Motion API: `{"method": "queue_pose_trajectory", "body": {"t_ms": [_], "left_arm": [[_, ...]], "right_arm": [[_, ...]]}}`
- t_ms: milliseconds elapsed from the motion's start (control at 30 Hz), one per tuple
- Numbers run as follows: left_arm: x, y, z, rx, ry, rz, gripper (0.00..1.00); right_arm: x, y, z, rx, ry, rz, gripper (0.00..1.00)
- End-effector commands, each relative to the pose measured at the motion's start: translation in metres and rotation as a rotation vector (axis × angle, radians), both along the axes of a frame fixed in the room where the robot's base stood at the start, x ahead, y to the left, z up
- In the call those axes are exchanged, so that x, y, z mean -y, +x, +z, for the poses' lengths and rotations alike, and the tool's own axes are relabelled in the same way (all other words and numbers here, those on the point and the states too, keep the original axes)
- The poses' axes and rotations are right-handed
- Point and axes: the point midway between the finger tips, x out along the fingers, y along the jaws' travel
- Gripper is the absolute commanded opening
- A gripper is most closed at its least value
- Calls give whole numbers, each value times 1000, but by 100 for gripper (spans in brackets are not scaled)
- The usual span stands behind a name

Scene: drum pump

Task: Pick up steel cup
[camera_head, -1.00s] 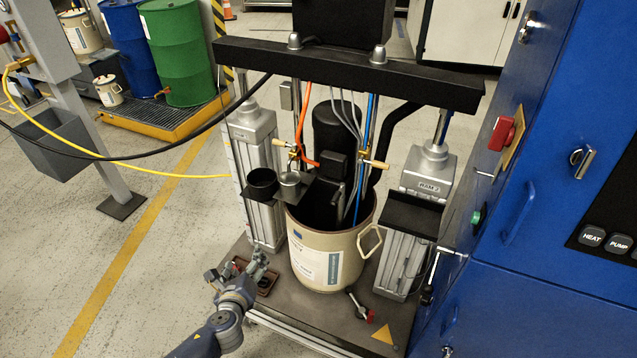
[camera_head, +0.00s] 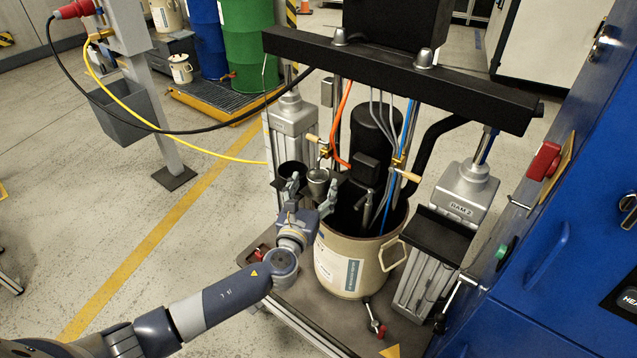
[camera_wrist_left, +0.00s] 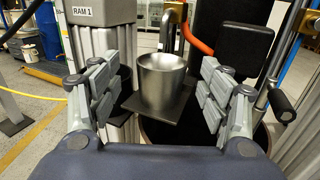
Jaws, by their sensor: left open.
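The steel cup (camera_wrist_left: 161,82) stands upright on a small dark shelf (camera_wrist_left: 160,106) in the left wrist view. It also shows in the head view (camera_head: 318,182), partly behind my gripper. My left gripper (camera_head: 310,190) is open, and its fingers (camera_wrist_left: 160,95) stand on either side of the cup with gaps on both sides. The cup is ahead of and between the fingers, not gripped. My right gripper is not in view.
A black cup (camera_head: 291,171) sits left of the steel cup. The cream drum (camera_head: 340,265) stands below, with hoses and a black pump (camera_head: 372,130) above it. A silver ram column (camera_wrist_left: 98,40) is close on the left. A blue cabinet (camera_head: 560,240) stands at the right.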

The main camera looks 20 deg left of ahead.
Motion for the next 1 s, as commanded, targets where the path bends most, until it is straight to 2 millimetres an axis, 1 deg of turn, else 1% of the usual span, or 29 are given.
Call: {"method": "queue_pose_trajectory", "body": {"t_ms": [33, 100, 200, 300, 600, 667, 700, 767, 800, 833, 933, 967, 1000], "left_arm": [[0, 9, 4, 2, 0, 2, 71], [1, 18, 5, 2, 0, 3, 71], [1, 30, 4, 2, 0, 1, 71], [0, 38, 3, 1, 0, 2, 71], [0, 40, 3, 0, -1, 1, 71], [0, 40, 3, 0, -1, 1, 57], [0, 40, 3, 0, -1, 1, 48], [0, 40, 3, 0, -1, 1, 35], [0, 40, 3, 0, -1, 1, 26], [0, 40, 3, 0, -1, 1, 22], [0, 40, 3, 1, -1, 1, 22], [0, 40, 3, 0, -1, 1, 18], [0, 40, 3, 0, -1, 1, 18]], "right_arm": [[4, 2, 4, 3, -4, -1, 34], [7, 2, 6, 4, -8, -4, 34], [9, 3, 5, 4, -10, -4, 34], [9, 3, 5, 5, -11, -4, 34], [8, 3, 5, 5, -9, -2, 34], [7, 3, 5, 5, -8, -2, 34], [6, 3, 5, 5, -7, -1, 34], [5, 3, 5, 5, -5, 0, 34], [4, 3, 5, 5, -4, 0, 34], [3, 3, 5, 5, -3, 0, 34], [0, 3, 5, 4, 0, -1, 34], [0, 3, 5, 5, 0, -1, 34], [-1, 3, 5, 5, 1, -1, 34]]}}
